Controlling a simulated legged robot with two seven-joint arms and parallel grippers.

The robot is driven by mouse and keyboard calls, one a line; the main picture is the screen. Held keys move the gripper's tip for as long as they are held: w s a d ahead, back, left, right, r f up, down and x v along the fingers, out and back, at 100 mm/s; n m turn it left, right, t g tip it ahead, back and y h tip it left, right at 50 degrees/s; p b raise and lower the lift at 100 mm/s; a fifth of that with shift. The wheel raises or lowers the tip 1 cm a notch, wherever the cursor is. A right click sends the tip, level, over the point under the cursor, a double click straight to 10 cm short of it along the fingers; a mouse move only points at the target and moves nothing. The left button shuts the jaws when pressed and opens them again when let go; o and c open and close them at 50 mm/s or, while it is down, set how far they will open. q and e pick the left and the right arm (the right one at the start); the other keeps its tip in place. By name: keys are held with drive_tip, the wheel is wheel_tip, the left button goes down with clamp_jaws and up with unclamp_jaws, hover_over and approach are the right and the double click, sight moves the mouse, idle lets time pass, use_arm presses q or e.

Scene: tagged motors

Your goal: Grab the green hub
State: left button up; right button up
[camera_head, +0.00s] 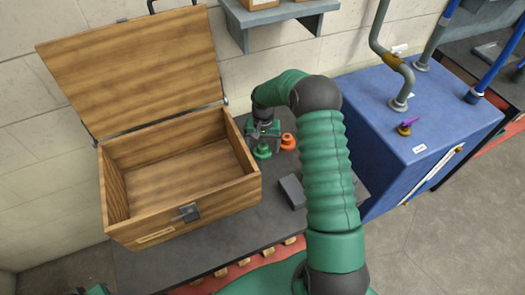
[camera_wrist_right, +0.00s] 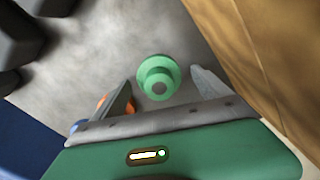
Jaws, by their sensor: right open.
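The green hub (camera_head: 262,152) stands on the dark grey table top, just right of the wooden box. In the right wrist view, the green hub (camera_wrist_right: 158,75) is a stepped round piece seen from above, with a grey centre. My right gripper (camera_head: 263,133) is above the hub, pointing down. In the wrist view my right gripper (camera_wrist_right: 165,90) is open, with the hub around the gap between its fingertips and clear floor of table showing on both sides. A sliver of green and dark parts at the head view's bottom left edge seems to be my left gripper (camera_head: 92,291); its jaws cannot be made out.
An orange piece (camera_head: 288,142) stands close right of the hub. The open wooden box (camera_head: 185,215) is empty, its wall near the gripper's left. A grey block (camera_head: 292,191) lies nearer on the table. A blue cabinet (camera_head: 440,125) with pipes stands at right.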

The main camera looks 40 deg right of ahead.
drive_tip(key=shift+d, duration=0.1)
clamp_jaws()
idle(0.6)
